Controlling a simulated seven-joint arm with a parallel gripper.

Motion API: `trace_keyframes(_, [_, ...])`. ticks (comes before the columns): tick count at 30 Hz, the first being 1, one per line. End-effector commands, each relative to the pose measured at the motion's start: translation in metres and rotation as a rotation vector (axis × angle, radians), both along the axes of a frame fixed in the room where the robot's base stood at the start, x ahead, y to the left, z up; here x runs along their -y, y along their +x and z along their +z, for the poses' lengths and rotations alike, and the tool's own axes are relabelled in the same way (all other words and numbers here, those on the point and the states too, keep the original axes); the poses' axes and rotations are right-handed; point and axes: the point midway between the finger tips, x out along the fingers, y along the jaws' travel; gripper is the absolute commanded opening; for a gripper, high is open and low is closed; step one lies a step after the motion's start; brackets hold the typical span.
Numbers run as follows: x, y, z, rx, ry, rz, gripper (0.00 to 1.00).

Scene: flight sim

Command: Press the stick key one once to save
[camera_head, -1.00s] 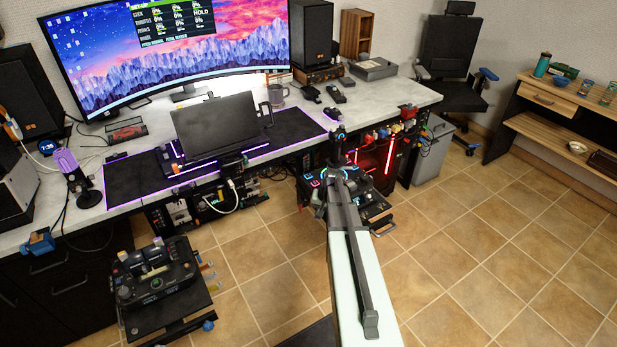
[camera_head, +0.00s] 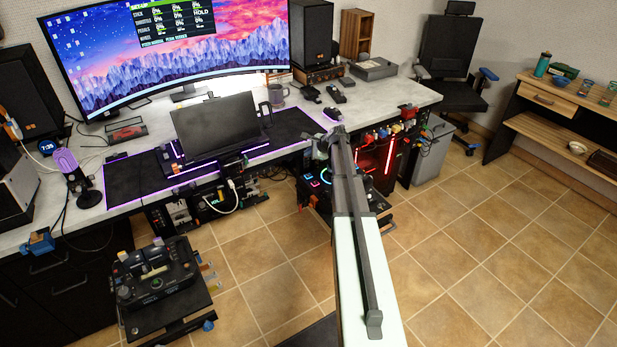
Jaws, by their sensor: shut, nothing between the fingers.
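The stick base (camera_head: 316,190) stands on a low mount below the desk's front edge, near the middle of the picture. Small blue and pink lit keys (camera_head: 326,176) show on its top, left of my arm. My arm covers the right part of the base and the stick itself, so I cannot tell which key is key one. My gripper (camera_head: 320,152) is at the far end of the arm, above the stick base. It is small and partly hidden, but looks shut and empty. I cannot tell whether it touches anything.
The monitor (camera_head: 180,50) shows a panel with stick, throttle and pedal readings. A throttle unit (camera_head: 155,280) stands at the lower left. A red-lit computer case (camera_head: 385,160) is right of my arm. The tiled floor at right is clear.

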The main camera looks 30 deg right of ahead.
Motion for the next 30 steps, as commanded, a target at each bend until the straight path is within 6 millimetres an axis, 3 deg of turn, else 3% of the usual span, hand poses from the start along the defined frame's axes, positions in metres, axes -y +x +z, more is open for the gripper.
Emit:
trace_keyframes(9, [0.002,0.001,0.001,-0.019,0.117,-0.132,0.0])
trace_keyframes(24, [0.002,0.001,0.0,-0.023,0.13,-0.145,0.0])
trace_keyframes(30, [0.002,0.001,-0.012,-0.024,0.131,-0.146,0.0])
